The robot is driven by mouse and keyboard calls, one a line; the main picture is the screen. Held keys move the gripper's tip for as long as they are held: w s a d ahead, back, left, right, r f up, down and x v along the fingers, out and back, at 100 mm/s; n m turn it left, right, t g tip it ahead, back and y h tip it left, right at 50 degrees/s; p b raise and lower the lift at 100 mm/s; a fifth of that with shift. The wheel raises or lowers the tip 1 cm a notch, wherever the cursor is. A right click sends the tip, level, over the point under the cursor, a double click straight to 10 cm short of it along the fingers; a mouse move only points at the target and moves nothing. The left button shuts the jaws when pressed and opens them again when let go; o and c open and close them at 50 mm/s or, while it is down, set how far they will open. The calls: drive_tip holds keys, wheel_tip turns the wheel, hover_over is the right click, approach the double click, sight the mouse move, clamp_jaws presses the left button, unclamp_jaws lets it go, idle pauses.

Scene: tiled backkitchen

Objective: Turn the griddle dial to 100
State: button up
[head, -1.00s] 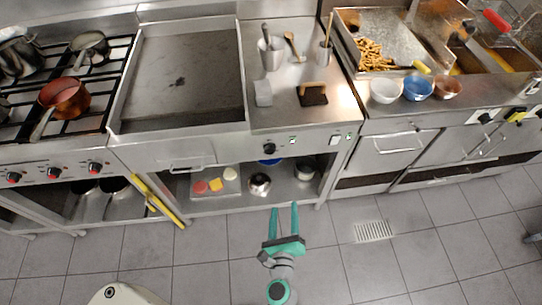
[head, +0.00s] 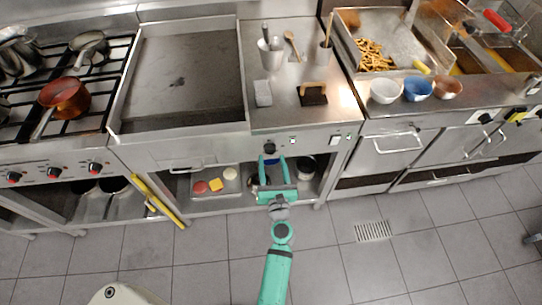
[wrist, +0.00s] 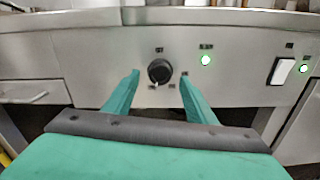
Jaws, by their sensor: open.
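The griddle dial is a round black knob (wrist: 159,72) on the steel front panel, with small labels around it; its white mark appears toward the lower side. It also shows in the head view (head: 269,148), just beyond my fingertips. My gripper (wrist: 158,85) is open, with one green finger on each side of the dial in the wrist view. In the head view my gripper (head: 272,160) points at the panel and looks empty. I cannot tell whether the fingers touch the dial. The griddle plate (head: 185,75) lies above and to the left.
A lit green indicator (wrist: 206,60) and a white rocker switch (wrist: 281,72) sit right of the dial. A drawer handle (wrist: 25,97) is at left. Below the panel, a shelf holds a tray of food (head: 215,186) and pots. A yellow-handled tool (head: 157,200) leans at left.

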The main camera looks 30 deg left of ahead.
sight(270, 150)
drive_tip(key=shift+x, duration=1.5)
drive_tip(key=c, duration=1)
drive_tip(key=shift+c, duration=0.2)
